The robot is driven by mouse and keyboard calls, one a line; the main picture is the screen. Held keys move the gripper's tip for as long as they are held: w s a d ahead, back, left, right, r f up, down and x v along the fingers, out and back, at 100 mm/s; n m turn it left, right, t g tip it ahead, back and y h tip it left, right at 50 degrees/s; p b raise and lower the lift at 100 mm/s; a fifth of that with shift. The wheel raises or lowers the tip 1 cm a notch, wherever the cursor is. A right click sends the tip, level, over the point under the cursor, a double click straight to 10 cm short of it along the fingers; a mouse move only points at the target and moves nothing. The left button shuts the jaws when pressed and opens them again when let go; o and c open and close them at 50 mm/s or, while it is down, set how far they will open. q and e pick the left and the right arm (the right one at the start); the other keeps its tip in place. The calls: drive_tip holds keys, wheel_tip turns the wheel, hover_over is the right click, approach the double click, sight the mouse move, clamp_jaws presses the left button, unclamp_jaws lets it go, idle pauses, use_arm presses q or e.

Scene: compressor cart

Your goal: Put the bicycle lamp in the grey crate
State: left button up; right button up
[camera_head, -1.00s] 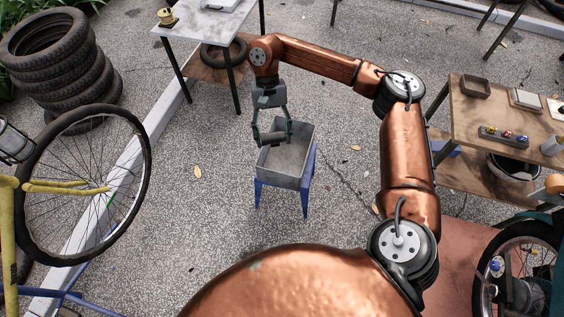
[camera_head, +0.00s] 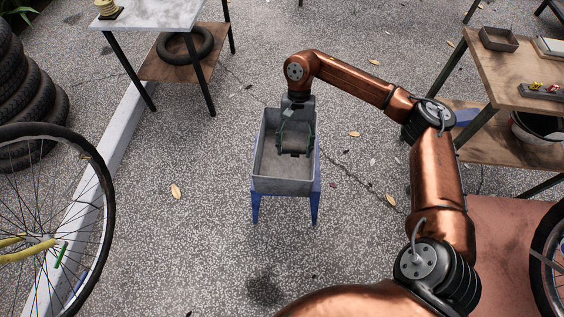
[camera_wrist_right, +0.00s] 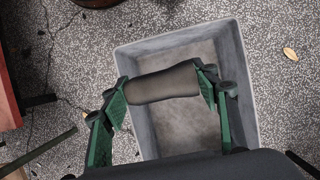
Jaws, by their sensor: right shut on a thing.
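The grey crate (camera_head: 284,186) stands on a blue stand in the middle of the head view, its open top facing up. My right gripper (camera_head: 294,150) is over the crate, pointing down. It is shut on a dark, rounded cylindrical thing, the bicycle lamp (camera_wrist_right: 163,83), held crosswise between its green fingers (camera_wrist_right: 163,95). In the right wrist view the lamp shows in front of the crate's opening (camera_wrist_right: 240,90), toward its near-left part. I cannot tell whether the lamp is above the rim or below it. My left gripper is not in view.
A wooden workbench (camera_head: 520,70) with trays stands at the right. A white-topped table (camera_head: 165,14) with a tyre on its lower shelf stands at the back left. A bicycle wheel (camera_head: 108,200) and stacked tyres (camera_head: 40,105) are at the left. The paving around the crate is clear.

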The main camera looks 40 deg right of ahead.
wheel_tip(320, 180, down, 13)
drive_tip(key=b, duration=0.4)
drive_tip(key=shift+f+b, duration=0.1)
drive_tip(key=shift+b, duration=0.3)
drive_tip(key=shift+f, duration=0.45)
wheel_tip(320, 180, down, 3)
drive_tip(key=shift+f+b, duration=0.2)
drive_tip(key=shift+b, duration=0.7)
drive_tip(key=shift+f, duration=0.2)
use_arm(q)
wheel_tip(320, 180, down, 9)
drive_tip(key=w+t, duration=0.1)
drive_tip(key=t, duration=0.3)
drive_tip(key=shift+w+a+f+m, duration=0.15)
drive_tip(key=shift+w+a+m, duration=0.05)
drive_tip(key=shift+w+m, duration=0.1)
use_arm(e)
drive_tip(key=shift+r, duration=0.1)
